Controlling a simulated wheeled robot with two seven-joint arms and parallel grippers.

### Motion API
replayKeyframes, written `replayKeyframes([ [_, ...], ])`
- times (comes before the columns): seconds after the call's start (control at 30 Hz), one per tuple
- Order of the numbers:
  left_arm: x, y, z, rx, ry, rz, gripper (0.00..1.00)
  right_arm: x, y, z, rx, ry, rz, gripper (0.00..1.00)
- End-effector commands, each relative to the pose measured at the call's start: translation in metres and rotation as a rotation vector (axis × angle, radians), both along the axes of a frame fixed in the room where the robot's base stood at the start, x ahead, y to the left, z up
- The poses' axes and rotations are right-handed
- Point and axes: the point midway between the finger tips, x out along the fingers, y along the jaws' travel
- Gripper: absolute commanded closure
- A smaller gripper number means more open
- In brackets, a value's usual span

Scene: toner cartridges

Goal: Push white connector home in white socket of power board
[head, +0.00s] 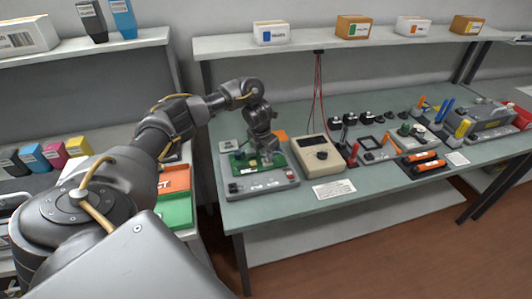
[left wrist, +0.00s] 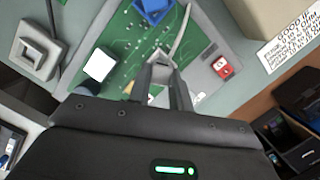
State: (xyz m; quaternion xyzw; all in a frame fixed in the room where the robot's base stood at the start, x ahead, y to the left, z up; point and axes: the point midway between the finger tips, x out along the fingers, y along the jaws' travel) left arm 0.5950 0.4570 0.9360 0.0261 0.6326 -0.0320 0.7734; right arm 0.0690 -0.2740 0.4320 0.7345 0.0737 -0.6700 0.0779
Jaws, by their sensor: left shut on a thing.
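The green power board (head: 238,161) lies on a grey fixture (head: 262,187) at the left end of the bench. My left gripper (head: 266,158) is over the board, pointing down. In the left wrist view its fingers (left wrist: 162,82) are shut on the white connector (left wrist: 160,58), which has a pale cable (left wrist: 181,35) running up from it. The white socket cannot be made out clearly; the fingers and connector cover that part of the board (left wrist: 122,42). I cannot tell how far the connector sits in it. My right gripper is not in view.
A beige meter (head: 318,153) stands right of the fixture. A blue part (left wrist: 153,9) and a white block (left wrist: 100,65) sit on the board, and a red switch (left wrist: 222,66) is beside it. A grey clamp-like block (left wrist: 37,48) lies left. Tools crowd the bench's right side.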

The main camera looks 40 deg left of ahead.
Motion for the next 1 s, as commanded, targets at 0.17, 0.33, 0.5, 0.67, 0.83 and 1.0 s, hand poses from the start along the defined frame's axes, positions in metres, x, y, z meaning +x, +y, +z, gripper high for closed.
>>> replayKeyframes([
  [0.17,0.0,0.0,-0.003,0.0,0.0,0.0,1.0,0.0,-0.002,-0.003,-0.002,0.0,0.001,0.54],
  [0.33,0.0,0.0,-0.006,0.0,0.0,0.0,1.0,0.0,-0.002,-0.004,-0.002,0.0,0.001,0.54],
  [0.5,0.0,0.0,-0.008,0.0,0.0,0.0,1.0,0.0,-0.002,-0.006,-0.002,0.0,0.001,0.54],
  [0.67,0.0,0.0,-0.011,0.0,0.002,0.0,1.0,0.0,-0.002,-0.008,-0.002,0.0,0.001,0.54],
  [0.83,-0.001,0.0,-0.012,0.0,0.002,-0.001,1.0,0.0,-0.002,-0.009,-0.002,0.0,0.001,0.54],
  [1.0,-0.001,0.0,-0.012,0.0,0.002,-0.001,0.69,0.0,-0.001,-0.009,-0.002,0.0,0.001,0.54],
])
